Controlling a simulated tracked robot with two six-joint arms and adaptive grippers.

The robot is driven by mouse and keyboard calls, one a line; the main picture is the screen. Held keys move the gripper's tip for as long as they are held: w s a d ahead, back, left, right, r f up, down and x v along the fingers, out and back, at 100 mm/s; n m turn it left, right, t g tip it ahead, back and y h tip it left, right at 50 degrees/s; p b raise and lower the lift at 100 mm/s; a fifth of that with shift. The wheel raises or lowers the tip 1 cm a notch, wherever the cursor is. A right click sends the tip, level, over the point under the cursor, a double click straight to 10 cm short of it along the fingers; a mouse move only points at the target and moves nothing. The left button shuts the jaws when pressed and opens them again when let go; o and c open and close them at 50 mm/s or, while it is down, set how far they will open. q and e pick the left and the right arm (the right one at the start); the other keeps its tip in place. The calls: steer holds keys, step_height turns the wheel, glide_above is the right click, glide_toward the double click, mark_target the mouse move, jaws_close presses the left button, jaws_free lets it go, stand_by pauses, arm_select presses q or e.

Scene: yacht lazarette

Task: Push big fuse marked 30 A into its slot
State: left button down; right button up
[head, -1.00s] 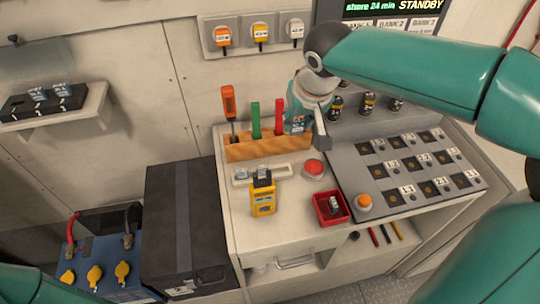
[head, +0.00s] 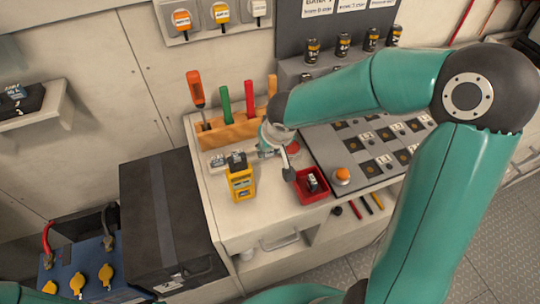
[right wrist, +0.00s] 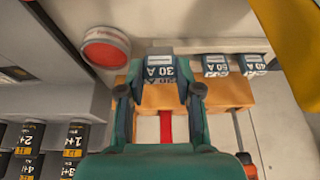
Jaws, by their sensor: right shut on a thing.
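My right gripper (right wrist: 161,88) is shut on a blue fuse (right wrist: 160,69) marked 30 A, seen upside down in the right wrist view. The fuse's grey end points at the pale strip (right wrist: 190,46) on the counter. I cannot tell whether it touches the strip. Two similar blue fuses, one marked 50 A (right wrist: 215,66) and one marked 40 A (right wrist: 251,65), stand beside it along the strip. In the head view my right gripper (head: 277,155) is low over the counter, right of the strip's fuses (head: 217,160). The slot itself is hidden. My left gripper is not in view.
A yellow meter (head: 240,183) stands in front of the strip. A wooden tool rack (head: 227,131) is behind. A panel of numbered sockets (head: 365,145) lies to the right.

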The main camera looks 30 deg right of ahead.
mark_target(269, 157)
steer(key=shift+f+b, duration=0.35)
steer(key=shift+f, duration=1.3)
steer(key=shift+f, duration=0.15)
steer(key=o, duration=0.8)
steer(key=shift+o, duration=0.2)
